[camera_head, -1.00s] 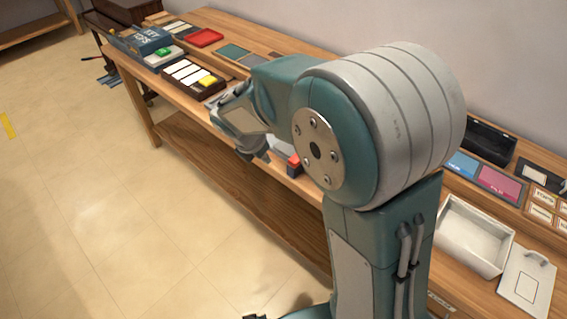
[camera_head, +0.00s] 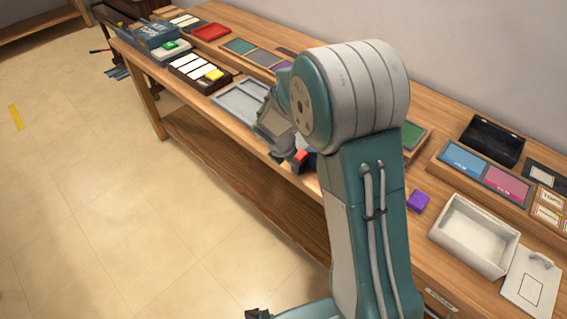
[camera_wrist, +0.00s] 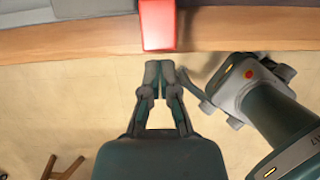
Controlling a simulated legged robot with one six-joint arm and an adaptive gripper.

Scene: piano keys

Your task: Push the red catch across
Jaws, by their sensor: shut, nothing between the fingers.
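The red catch (camera_wrist: 158,25) is a red block at the table's front edge in the wrist view, at the top middle. In the head view the red catch (camera_head: 301,156) shows as a small red patch beside my gripper (camera_head: 282,152), partly hidden by my arm. In the wrist view my gripper (camera_wrist: 166,68) is shut and empty. Its fingertips point at the near end of the catch, with a small gap in the picture. I cannot tell whether they touch.
A grey tray (camera_head: 241,100) lies left of my gripper, with a dark box of white and yellow keys (camera_head: 200,73) beyond it. A purple block (camera_head: 418,201) and a white bin (camera_head: 474,237) stand to the right. Floor is open in front of the table.

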